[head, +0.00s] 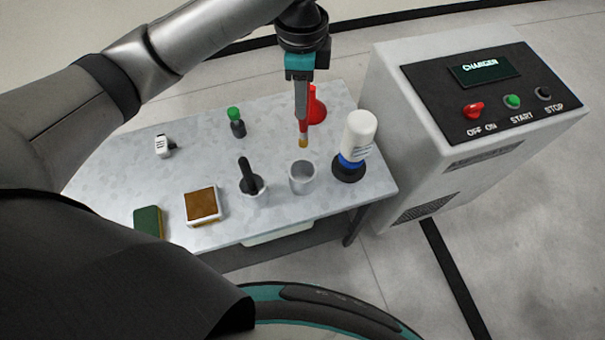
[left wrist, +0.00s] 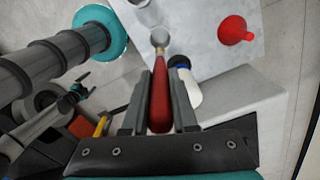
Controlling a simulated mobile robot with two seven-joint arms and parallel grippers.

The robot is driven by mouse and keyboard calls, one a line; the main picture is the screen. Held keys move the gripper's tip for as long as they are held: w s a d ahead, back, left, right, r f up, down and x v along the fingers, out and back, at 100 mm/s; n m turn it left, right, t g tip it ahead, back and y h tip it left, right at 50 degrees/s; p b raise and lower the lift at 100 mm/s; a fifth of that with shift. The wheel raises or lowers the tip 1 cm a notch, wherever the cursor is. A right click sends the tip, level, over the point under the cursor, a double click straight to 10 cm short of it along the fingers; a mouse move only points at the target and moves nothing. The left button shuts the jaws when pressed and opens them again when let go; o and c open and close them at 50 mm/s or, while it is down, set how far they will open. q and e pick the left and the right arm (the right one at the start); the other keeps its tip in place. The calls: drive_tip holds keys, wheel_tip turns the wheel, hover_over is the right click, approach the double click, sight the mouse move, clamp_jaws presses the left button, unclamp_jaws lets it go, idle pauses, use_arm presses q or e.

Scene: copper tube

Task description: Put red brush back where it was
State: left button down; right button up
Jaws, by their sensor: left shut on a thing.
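My left gripper (head: 302,112) points down above the table and is shut on the red brush (head: 303,128). The brush hangs about upright, with its pale yellow tip down. In the left wrist view the red handle (left wrist: 160,100) lies between the fingers of the left gripper (left wrist: 160,82). A grey cup (head: 302,180) stands just below the brush in the head view; no brush shows in it. In the left wrist view the brush tip points at this cup (left wrist: 160,37). I cannot tell the exact gap between tip and cup. My right gripper is not clearly in view.
A second grey cup (head: 257,190) holds a black-handled tool. A white bottle (head: 357,136) stands close right of the empty cup, and a red funnel (head: 316,108) behind. A brown-topped block (head: 203,205) lies left. The charger cabinet (head: 470,120) borders the table's right side.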

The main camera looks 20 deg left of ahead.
sight(301, 126)
use_arm(q)
wheel_tip(301, 126, down, 15)
drive_tip(key=b, duration=0.2)
drive_tip(key=shift+f+b, duration=0.2)
drive_tip(key=shift+b, duration=0.1)
wheel_tip(301, 126, down, 4)
drive_tip(key=shift+f+b, duration=0.15)
drive_tip(key=shift+b, duration=0.3)
drive_tip(key=shift+f, duration=0.2)
drive_tip(key=c, duration=0.7)
unclamp_jaws()
drive_tip(key=shift+r, duration=0.1)
wheel_tip(301, 126, up, 12)
drive_tip(key=shift+r+p, duration=0.1)
drive_tip(key=shift+p, duration=1.05)
